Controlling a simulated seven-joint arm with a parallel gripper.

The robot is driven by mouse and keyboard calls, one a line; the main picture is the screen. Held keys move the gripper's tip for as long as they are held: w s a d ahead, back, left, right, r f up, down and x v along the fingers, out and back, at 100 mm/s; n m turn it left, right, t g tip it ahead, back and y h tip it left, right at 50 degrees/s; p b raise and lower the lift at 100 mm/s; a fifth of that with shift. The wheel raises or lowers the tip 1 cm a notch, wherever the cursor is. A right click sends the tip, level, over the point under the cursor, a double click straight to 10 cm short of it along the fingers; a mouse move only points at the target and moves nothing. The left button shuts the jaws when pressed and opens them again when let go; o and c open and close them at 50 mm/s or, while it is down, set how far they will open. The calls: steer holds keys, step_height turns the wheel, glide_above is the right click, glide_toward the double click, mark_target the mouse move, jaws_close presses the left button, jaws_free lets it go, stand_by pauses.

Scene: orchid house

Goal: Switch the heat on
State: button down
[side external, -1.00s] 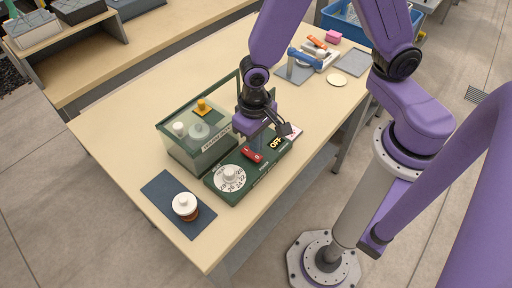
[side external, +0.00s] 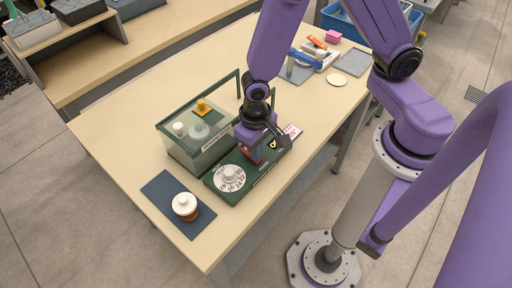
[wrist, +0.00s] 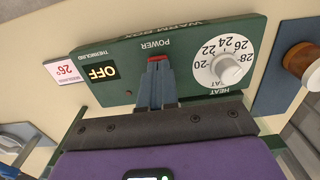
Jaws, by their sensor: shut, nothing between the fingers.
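The green warm box control panel (wrist: 125,84) fills the upper wrist view and lies on the table beside the glass box in the side view. Its red power switch (wrist: 158,58) shows only as a thin strip past my fingertips. It also shows partly in the side view (side external: 250,156). The panel's display (wrist: 102,71) reads OFF. The white heat dial (wrist: 226,68) is to the right in the wrist view. My gripper (wrist: 157,72) is shut and empty, with its tips over the switch. I cannot tell whether they touch it.
A card reading 26° (wrist: 68,70) lies beside the panel.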

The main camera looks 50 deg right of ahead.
steer(key=shift+w+f, duration=0.1)
steer(key=shift+w, duration=0.05)
steer(key=shift+w+r, duration=0.3)
steer(key=shift+w, duration=0.35)
step_height(320, 180, up, 14)
steer(key=s, duration=0.3)
steer(key=shift+f, duration=0.15)
stand_by(0.5)
